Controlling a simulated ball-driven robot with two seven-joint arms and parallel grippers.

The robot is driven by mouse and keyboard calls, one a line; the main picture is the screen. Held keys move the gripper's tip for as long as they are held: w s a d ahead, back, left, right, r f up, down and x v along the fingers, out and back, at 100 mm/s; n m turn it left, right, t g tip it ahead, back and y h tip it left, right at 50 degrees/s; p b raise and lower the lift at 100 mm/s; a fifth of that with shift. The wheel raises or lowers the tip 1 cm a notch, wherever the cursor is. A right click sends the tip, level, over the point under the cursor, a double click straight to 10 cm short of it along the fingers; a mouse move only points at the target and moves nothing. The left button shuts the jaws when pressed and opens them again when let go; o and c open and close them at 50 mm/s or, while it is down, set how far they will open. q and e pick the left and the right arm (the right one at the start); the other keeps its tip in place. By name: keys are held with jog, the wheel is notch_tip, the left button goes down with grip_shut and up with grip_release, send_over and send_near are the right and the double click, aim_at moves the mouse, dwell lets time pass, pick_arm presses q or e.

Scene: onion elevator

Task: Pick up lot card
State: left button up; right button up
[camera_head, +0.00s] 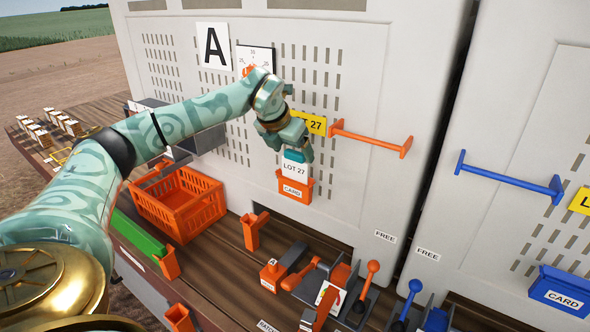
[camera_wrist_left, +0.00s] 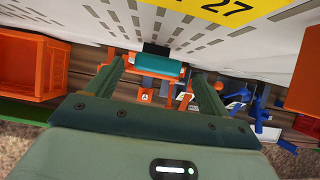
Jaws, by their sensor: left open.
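The lot card (camera_head: 294,169) is white with a teal top and reads "LOT 27". It stands upright in an orange holder (camera_head: 294,188) labelled "CARD" on the grey panel. My left gripper (camera_head: 292,148) points down right over the card's top and is open. In the left wrist view the card's teal top (camera_wrist_left: 160,69) lies between the lines of the two fingers, with gaps at both sides. I cannot tell whether the tips are level with it. My right gripper is not in view.
An orange rail (camera_head: 370,138) sticks out right of the gripper, beside a yellow "27" sign (camera_head: 315,124). Below, the wooden bench holds an orange crate (camera_head: 178,205) and orange levers (camera_head: 370,270). A blue card holder (camera_head: 560,290) is at far right.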

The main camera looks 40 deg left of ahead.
aim_at(294, 152)
pick_arm(q)
jog(key=shift+w+f, duration=0.25)
jog(key=p+x, duration=0.1)
jog(key=x, duration=0.1)
jog(key=p+x, duration=0.1)
jog(key=x, duration=0.1)
jog(key=shift+w+a+r, duration=0.15)
jog(key=shift+a+r, duration=0.05)
jog(key=shift+w+f, duration=0.2)
jog(key=shift+f, duration=0.15)
jog(key=shift+s+r, duration=0.1)
jog(key=shift+s, duration=0.05)
jog(key=c, duration=0.7)
jog(key=shift+o, duration=0.2)
